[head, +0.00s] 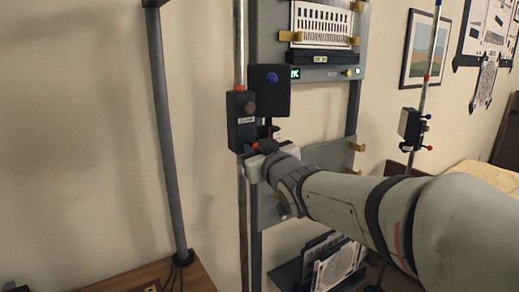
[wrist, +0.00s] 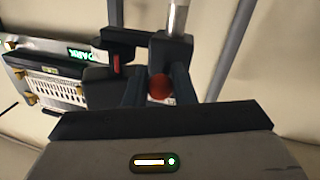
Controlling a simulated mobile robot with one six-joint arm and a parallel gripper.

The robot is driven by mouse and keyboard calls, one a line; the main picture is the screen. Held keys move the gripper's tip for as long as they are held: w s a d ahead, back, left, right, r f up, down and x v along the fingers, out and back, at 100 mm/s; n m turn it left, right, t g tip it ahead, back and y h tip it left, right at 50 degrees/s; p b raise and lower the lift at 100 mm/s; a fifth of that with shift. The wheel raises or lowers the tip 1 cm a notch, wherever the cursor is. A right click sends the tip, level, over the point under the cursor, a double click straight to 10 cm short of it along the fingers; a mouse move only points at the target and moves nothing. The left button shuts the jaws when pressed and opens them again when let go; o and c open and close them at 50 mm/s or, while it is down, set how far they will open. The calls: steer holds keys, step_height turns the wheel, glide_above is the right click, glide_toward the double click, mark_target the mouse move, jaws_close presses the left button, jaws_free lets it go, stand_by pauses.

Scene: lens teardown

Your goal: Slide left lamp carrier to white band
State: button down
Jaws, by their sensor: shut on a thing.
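The left lamp carrier (head: 241,122) is a dark block with a white label and a round knob, around the left upright rail (head: 240,45). A square black lamp head (head: 270,90) sits at its right. My gripper (head: 262,148) is at the carrier's lower end, shut on it near a red knob. In the wrist view, the carrier (wrist: 172,52) is upright on the rail, and the red knob (wrist: 159,87) shows between my gripper's fingers (wrist: 172,92). The contact is partly hidden. I cannot make out a white band on the rail.
A second carrier (head: 410,124) is on the right rail (head: 427,65). A grey panel with a slotted white plate (head: 321,24) and yellow clips stands behind the lamp. A dark post (head: 168,130) stands left. A wooden table (head: 150,274) is low at left.

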stand_by(0.3)
step_height(320, 180, down, 20)
steer(key=b, duration=1.9)
steer(key=c, duration=1.3)
jaws_free()
steer(key=shift+o, duration=0.2)
steer(key=p+v, duration=0.1)
steer(key=v, duration=0.6)
steer(key=shift+s+d, duration=0.2)
steer(key=shift+s, duration=0.2)
